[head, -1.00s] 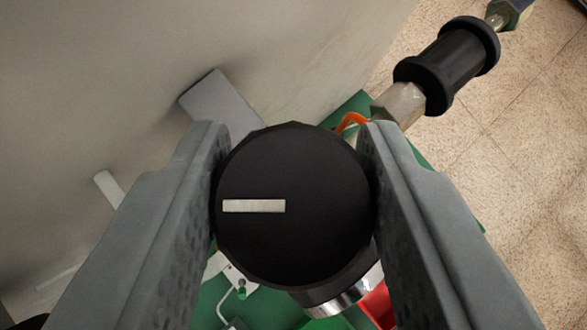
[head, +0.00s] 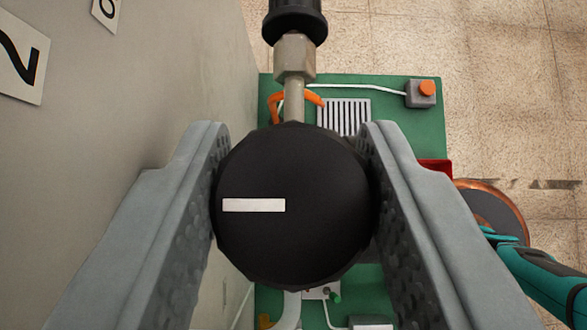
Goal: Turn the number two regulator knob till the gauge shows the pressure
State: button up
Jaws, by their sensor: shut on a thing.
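A round black knob (head: 295,245) with a white bar mark fills the middle of the view. My gripper (head: 295,185) is shut on it, one grey finger pressed to each side. The white mark lies level, left of the knob's centre. A brass-grey hex fitting (head: 295,57) and a black ribbed part (head: 294,20) run up from behind the knob. A white plate with a black 2 (head: 22,60) is on the wall at the upper left. No gauge face is in view.
A pale wall (head: 130,90) rises close on the left. Below lies a green surface (head: 425,130) with a grey slotted grille (head: 345,116), orange tubing and a grey box with an orange button (head: 427,88). A copper-rimmed disc and teal-handled thing (head: 545,275) are at lower right. Tiled floor is beyond.

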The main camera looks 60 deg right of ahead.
jog(key=shift+m+g, duration=0.4)
jog(key=shift+m, duration=0.1)
jog(key=shift+h, duration=0.3)
jog(key=o, duration=1)
jog(key=shift+r, duration=0.1)
